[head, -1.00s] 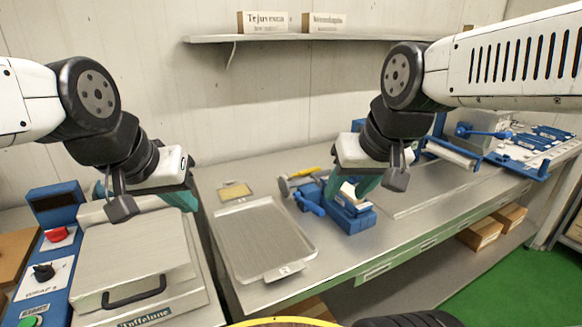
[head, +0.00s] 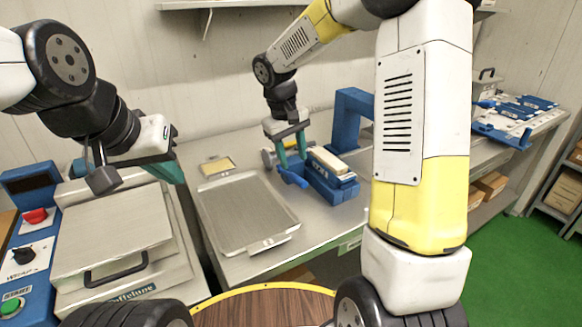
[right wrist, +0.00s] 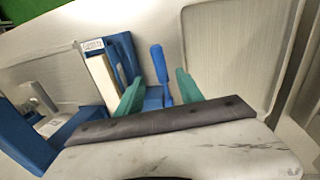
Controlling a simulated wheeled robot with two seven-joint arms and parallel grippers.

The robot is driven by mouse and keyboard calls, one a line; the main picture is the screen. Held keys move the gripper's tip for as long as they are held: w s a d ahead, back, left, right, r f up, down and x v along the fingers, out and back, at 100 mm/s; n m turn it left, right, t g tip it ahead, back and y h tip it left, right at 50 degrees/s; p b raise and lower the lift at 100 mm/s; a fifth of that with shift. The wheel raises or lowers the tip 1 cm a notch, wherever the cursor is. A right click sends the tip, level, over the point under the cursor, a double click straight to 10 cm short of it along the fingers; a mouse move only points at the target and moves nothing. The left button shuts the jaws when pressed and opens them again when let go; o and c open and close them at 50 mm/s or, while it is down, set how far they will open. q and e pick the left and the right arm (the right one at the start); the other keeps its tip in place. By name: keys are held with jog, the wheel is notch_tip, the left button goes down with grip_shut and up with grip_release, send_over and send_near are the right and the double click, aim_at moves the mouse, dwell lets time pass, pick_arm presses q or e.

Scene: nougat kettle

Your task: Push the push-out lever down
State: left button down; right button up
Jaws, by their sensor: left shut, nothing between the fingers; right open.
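The push-out lever is a blue handle (head: 292,177) at the near left end of a small blue device (head: 333,188) on the steel table. My right gripper (head: 293,153) is open, its green fingers pointing down just above and behind the lever. In the right wrist view, the lever (right wrist: 159,63) shows between the two open fingers (right wrist: 160,78), its tip reaching past them; I cannot tell whether they touch it. My left gripper (head: 172,170) is shut and empty, above the lidded machine at the left; its fingers are partly hidden.
A cream block (head: 325,161) lies in the blue device. A metal tray (head: 246,243) lies left of the lever, with a small yellowish plate (head: 217,166) behind it. A blue frame (head: 350,110) stands behind. The lidded machine (head: 115,245) has a black handle.

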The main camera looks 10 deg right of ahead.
aim_at(297, 177)
jog(key=f, duration=0.2)
jog(key=d+f, duration=0.1)
jog(key=f, duration=0.4)
jog(key=shift+w+d+f, duration=0.15)
jog(key=shift+w+f, duration=0.1)
jog(key=shift+w, duration=0.05)
grip_shut()
dwell(1.1)
